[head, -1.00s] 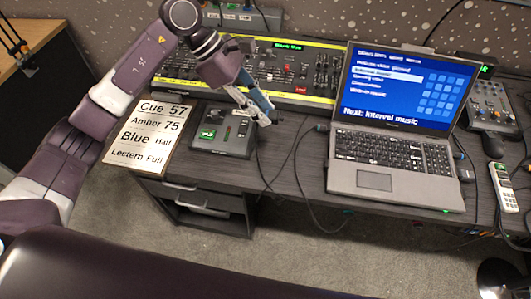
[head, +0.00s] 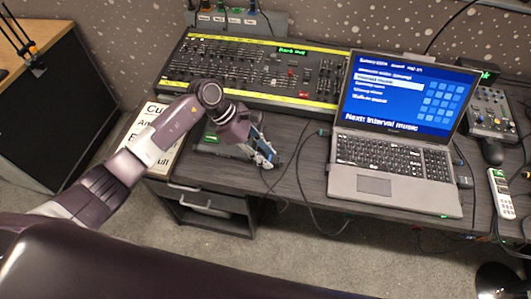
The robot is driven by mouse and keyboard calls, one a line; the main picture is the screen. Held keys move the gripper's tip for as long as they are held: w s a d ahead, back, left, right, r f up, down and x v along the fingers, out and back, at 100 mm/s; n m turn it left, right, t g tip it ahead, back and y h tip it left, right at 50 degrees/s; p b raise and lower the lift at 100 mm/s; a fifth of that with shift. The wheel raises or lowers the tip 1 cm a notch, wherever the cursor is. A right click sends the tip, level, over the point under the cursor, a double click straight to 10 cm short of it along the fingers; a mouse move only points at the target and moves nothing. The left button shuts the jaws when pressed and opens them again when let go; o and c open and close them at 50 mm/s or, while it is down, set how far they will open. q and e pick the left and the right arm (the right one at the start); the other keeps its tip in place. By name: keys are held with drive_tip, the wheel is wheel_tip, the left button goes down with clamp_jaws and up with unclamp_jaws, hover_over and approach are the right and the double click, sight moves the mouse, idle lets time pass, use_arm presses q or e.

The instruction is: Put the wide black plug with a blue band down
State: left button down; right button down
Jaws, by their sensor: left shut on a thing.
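My left gripper (head: 268,160) is shut at the front part of the dark desk, left of the laptop. It holds the wide black plug at its fingertips, pointing down close to the desk top. The plug is small and mostly hidden by the fingers, and I cannot make out its blue band. I cannot tell whether it touches the desk. My right gripper is not in view.
The laptop (head: 395,185) stands right of my gripper. The yellow-edged fader desk (head: 255,70) lies behind. A small grey box (head: 210,140) and the cue sheet (head: 165,160) are partly behind my arm. Thin black cables (head: 303,185) hang over the desk's front edge.

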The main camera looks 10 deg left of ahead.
use_arm(q)
drive_tip(key=shift+f+b, duration=0.4)
drive_tip(key=shift+b, duration=0.15)
drive_tip(key=c, duration=1.6)
unclamp_jaws()
drive_tip(key=shift+r, duration=0.1)
drive_tip(key=shift+r+p, duration=0.55)
drive_tip(key=shift+p, duration=0.15)
drive_tip(key=b+v, duration=0.3)
drive_tip(key=v, duration=0.8)
drive_tip(key=shift+a+r, duration=0.2)
drive_tip(key=shift+a, duration=0.15)
